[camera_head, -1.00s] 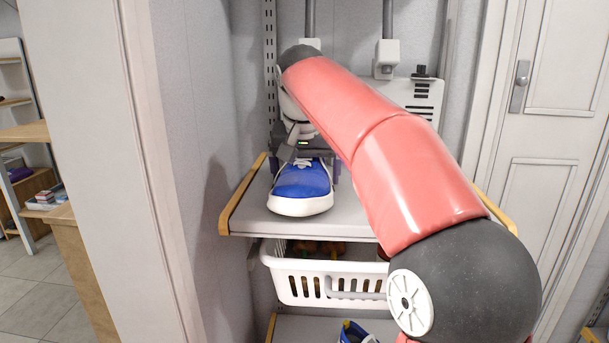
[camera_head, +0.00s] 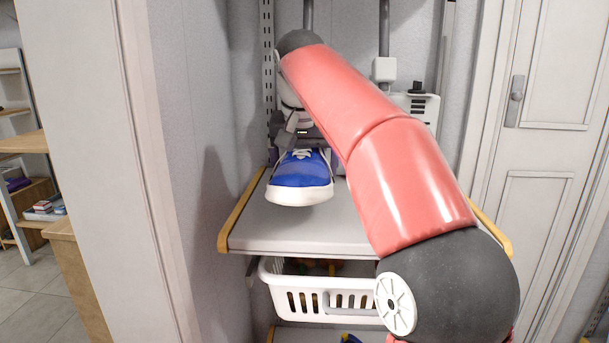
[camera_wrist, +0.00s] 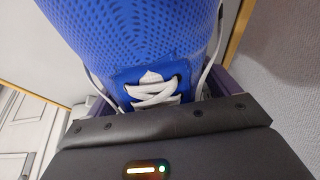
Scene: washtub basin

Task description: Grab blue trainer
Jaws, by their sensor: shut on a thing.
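A blue trainer (camera_head: 301,176) with a white sole and white laces is above the grey shelf (camera_head: 275,230) in the head view, its toe towards me. It appears raised a little off the shelf. My gripper (camera_head: 303,148) is behind it, mostly hidden by the shoe and my red arm. In the wrist view the blue trainer (camera_wrist: 140,45) fills the upper middle, with its white laces close to my gripper (camera_wrist: 155,105). My gripper is shut on the trainer, with the fingers at its sides. The fingertips are largely hidden.
A white basket (camera_head: 312,292) sits below the shelf. Wooden edge strips (camera_head: 240,212) line the shelf's sides. A grey wall stands close on the left, and a white door (camera_head: 545,130) is at right. A white device (camera_head: 418,103) is behind my arm. The shelf's front is clear.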

